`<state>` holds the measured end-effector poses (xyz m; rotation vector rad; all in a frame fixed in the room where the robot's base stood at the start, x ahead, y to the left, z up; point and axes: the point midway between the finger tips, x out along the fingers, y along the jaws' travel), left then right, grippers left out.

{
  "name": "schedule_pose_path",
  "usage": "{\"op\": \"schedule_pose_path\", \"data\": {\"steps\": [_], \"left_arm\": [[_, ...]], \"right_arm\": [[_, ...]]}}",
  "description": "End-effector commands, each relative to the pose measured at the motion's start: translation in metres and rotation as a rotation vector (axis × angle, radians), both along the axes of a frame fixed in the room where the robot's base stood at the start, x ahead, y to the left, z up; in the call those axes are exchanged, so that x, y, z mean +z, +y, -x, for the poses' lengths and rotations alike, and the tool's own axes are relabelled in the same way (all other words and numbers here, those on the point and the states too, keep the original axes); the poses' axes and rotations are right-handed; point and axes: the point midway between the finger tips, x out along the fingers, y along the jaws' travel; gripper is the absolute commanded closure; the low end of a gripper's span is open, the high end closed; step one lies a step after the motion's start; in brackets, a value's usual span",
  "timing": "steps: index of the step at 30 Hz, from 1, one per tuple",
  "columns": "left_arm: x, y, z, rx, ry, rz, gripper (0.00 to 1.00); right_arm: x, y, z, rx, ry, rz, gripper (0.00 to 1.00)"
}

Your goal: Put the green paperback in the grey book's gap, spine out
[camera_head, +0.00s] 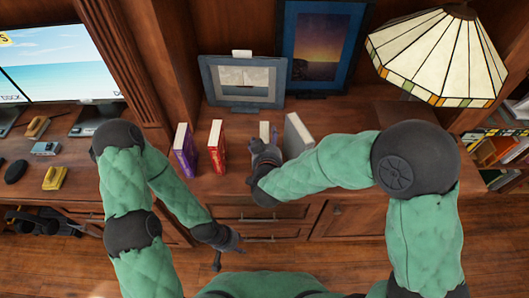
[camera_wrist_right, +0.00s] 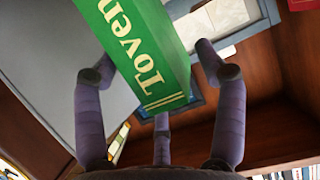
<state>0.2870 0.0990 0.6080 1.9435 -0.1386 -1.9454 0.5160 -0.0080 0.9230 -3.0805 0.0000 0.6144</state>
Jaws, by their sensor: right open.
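The green paperback (camera_wrist_right: 135,50) shows its spine with white lettering in the right wrist view, between the spread fingers of my right gripper (camera_wrist_right: 155,72). In the head view only its pale top (camera_head: 264,130) shows above my right gripper (camera_head: 262,155), which hides the rest. The grey book (camera_head: 298,135) stands upright just right of it; a large grey surface (camera_wrist_right: 35,50) beside the green spine in the wrist view appears to be it. Whether the paperback's bottom rests on the wood is hidden. My left gripper (camera_head: 226,245) is low, in front of the drawers, apart from the books; its finger opening is unclear.
A purple book (camera_head: 184,150) and a red book (camera_head: 217,147) stand upright to the left. Behind are a framed boat picture (camera_head: 242,82) and a sunset picture (camera_head: 322,45). A stained-glass lamp (camera_head: 437,55) stands at the right. Bare wood lies between the red book and my right gripper.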

Motion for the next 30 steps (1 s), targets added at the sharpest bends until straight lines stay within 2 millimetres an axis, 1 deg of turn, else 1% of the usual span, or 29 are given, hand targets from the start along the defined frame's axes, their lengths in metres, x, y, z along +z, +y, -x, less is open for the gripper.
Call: {"op": "schedule_pose_path", "data": {"steps": [1, 3, 5, 12, 14, 15, 17, 18, 19, 20, 30], "left_arm": [[-0.008, 0.0, 0.0, 0.0, 0.0, 0.0, 0.6], [-0.011, 0.0, 0.0, 0.0, 0.0, 0.0, 0.6], [-0.012, 0.0, 0.0, 0.0, 0.0, 0.0, 0.6], [-0.011, 0.0, 0.0, 0.0, 0.0, 0.0, 0.6], [-0.011, 0.0, 0.0, 0.0, 0.0, 0.0, 0.6], [-0.011, 0.0, 0.0, 0.0, 0.0, 0.0, 0.6], [-0.011, 0.0, 0.0, 0.0, 0.0, 0.0, 0.6], [-0.011, 0.0, 0.0, 0.0, 0.0, 0.0, 0.6], [-0.011, 0.0, 0.0, 0.0, 0.0, 0.0, 0.6], [-0.011, 0.0, 0.0, 0.0, 0.0, 0.0, 0.6], [-0.01, 0.0, 0.0, 0.0, 0.0, 0.0, 0.6]], "right_arm": [[-0.007, 0.0, -0.007, -0.003, -0.001, -0.001, 0.29], [-0.01, 0.0, -0.016, -0.002, 0.0, 0.0, 0.29], [-0.011, 0.0, -0.02, -0.001, 0.0, 0.0, 0.29], [-0.009, 0.0, -0.022, 0.0, -0.001, 0.001, 0.29], [-0.009, 0.0, -0.022, 0.0, -0.001, 0.0, 0.46], [-0.009, 0.0, -0.022, 0.0, -0.001, 0.0, 0.57], [-0.009, 0.0, -0.022, 0.0, -0.001, 0.0, 0.74], [-0.009, 0.0, -0.022, 0.0, -0.001, 0.0, 0.85], [-0.009, 0.0, -0.022, 0.0, -0.001, 0.0, 0.94], [-0.009, 0.0, -0.022, 0.0, 0.0, 0.0, 1.0], [-0.007, 0.0, -0.023, 0.0, -0.003, -0.001, 1.0]]}}
